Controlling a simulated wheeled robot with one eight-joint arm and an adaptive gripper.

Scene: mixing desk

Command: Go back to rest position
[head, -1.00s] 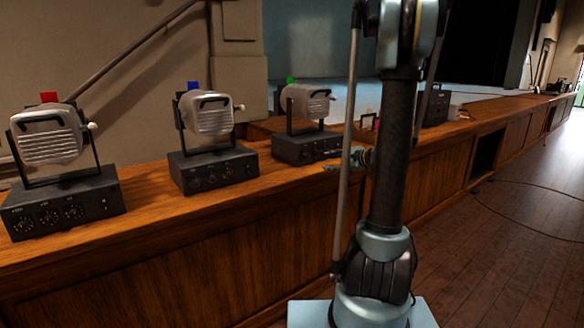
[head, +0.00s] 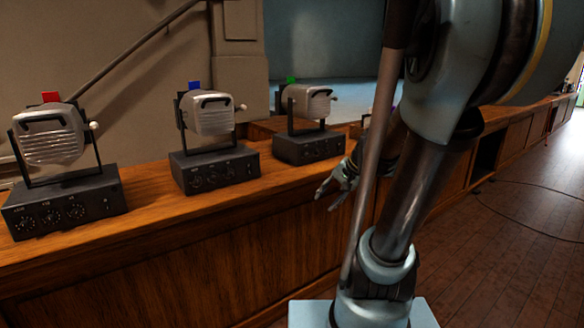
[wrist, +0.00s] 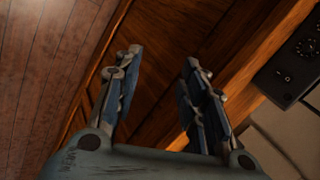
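My gripper (head: 338,186) is in front of the wooden desk (head: 250,250) in the head view, below and right of the green-tabbed light. In the wrist view its two fingers (wrist: 158,95) stand apart with nothing between them. Behind them lie the desk's wooden side panel and edge. My arm covers part of the desk at the right of the head view.
Three spotlights on black control boxes stand on the desk: red-tabbed (head: 50,140), blue-tabbed (head: 208,112) and green-tabbed (head: 308,102). A black control box (wrist: 290,65) shows in the wrist view. The floor at right (head: 500,250) is open, with a cable (head: 510,215) on it.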

